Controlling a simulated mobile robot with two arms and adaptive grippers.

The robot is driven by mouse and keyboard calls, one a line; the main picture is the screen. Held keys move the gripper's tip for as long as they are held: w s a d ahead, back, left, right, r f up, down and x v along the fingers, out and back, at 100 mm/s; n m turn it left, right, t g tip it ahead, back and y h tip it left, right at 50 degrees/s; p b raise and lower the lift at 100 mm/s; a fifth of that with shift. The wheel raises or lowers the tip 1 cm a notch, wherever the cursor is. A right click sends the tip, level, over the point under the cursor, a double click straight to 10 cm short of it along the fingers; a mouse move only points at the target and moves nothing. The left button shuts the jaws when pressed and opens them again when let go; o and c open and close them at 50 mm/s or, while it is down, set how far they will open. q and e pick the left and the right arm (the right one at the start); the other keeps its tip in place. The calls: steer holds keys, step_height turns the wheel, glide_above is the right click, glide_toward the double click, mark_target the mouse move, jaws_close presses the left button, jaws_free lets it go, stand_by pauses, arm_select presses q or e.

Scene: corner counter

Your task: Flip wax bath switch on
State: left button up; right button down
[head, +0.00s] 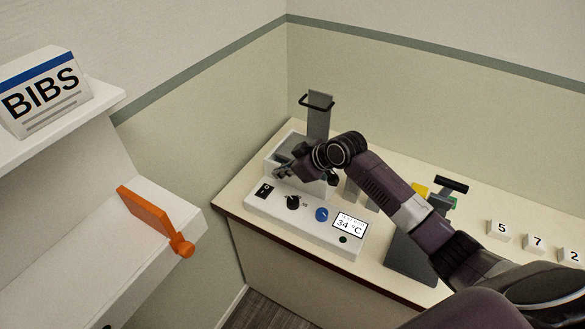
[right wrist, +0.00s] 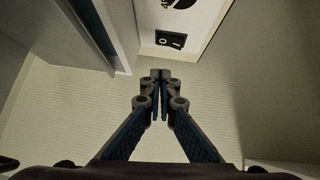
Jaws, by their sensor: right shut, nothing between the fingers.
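The wax bath (head: 300,214) is a white unit on the corner counter. Its front panel carries a black rocker switch (head: 264,190) at the left end, a black knob (head: 293,202), a blue knob (head: 321,214) and a display (head: 350,226) reading 34 °C. My right gripper (head: 280,166) is shut and empty, above and behind the switch in the head view. In the right wrist view the switch (right wrist: 170,40) shows white marks, just beyond the shut fingertips (right wrist: 161,76), apart from them as far as I can tell. I cannot tell which side is pressed. My left gripper is out of view.
A grey upright plate (head: 319,118) with a black handle rises behind the bath. An orange lever (head: 152,219) sits on the white unit at left, below a BIBS box (head: 44,92). Numbered blocks (head: 500,230) stand on the counter at right, beyond my right arm.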

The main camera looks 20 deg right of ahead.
steer(key=b+v, duration=0.1)
steer(key=v, duration=0.4)
steer(key=shift+w+d, duration=0.15)
steer(key=shift+w, duration=0.05)
